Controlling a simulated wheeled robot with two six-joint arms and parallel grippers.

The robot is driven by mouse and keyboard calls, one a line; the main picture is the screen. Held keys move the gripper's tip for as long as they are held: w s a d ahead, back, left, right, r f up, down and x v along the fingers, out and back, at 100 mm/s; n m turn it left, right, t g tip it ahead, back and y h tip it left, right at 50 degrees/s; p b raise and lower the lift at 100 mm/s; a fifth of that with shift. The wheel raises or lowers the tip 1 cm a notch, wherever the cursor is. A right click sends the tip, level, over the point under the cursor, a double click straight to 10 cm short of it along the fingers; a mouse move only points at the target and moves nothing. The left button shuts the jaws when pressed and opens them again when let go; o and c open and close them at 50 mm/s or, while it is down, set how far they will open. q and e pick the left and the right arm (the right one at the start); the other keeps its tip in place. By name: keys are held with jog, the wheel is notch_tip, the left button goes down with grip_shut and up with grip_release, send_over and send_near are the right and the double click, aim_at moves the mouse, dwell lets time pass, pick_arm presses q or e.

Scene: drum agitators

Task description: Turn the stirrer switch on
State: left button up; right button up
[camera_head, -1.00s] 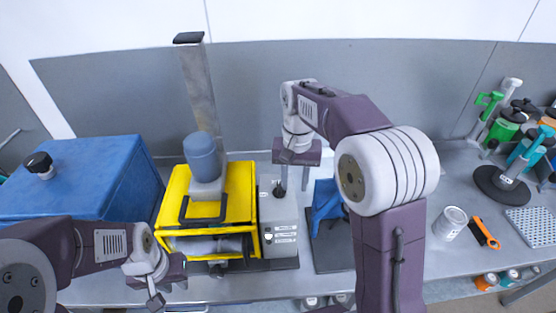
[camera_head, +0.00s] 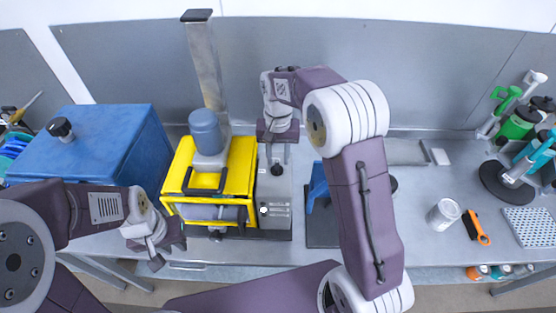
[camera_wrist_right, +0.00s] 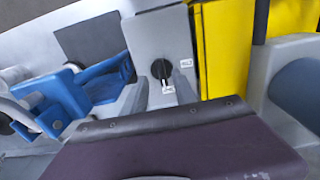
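The stirrer switch is a black knob (camera_head: 277,169) on the sloping top of a grey control box (camera_head: 273,212), beside the yellow-framed stirrer (camera_head: 240,165). In the right wrist view the knob (camera_wrist_right: 161,69) is clear, with a small white label under it. My right gripper (camera_head: 278,153) is just above and behind the knob, pointing down. In the wrist view its grey fingers are spread apart, one on each side of the knob's line, with nothing between them; contact cannot be told.
A blue box (camera_head: 85,150) stands left of the yellow frame. A blue holder (camera_head: 317,188) on a dark plate is right of the control box, partly behind my right arm. A metal post rises behind.

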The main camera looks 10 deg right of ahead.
aim_at(276, 165)
notch_tip(276, 165, down, 2)
jog(key=shift+f, duration=0.2)
jog(key=shift+a+f, duration=0.3)
jog(key=shift+f, duration=0.05)
jog(key=shift+d, duration=0.15)
grip_shut()
